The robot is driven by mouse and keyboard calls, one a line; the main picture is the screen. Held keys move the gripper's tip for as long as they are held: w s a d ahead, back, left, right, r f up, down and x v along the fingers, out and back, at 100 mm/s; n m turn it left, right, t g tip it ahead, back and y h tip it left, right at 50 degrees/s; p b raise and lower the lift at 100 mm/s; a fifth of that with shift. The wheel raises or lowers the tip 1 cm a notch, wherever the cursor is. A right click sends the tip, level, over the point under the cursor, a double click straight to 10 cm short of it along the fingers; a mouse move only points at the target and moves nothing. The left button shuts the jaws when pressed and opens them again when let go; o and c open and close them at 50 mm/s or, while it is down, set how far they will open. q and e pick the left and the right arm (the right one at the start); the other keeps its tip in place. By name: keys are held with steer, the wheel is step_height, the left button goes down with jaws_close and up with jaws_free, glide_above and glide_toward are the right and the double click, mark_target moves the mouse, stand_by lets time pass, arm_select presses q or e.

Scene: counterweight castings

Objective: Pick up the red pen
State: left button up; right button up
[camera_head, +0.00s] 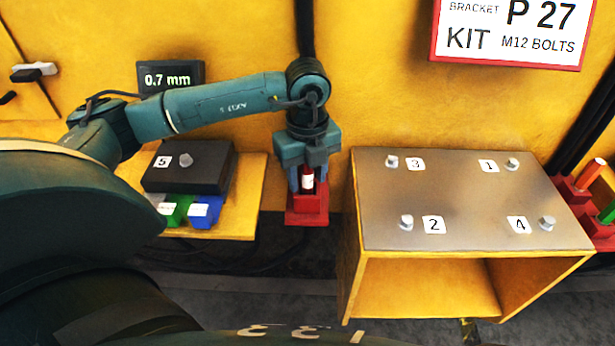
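The red pen (307,183), with a white band, stands upright in a red holder (306,217) between the small shelf and the steel-topped stand. My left gripper (307,184) points straight down over it, with one finger on each side of the pen. The gap between fingers and pen is too small to tell whether they grip it. The gripper body hides the pen's top, and the holder hides its lower end. My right gripper is not in view.
A stand with a steel top (460,200) and numbered bolts is at right. A yellow shelf (245,215) holds a black box (205,168) and coloured bins.

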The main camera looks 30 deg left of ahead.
arm_select(q)
jaws_close()
steer(key=shift+r, duration=0.1)
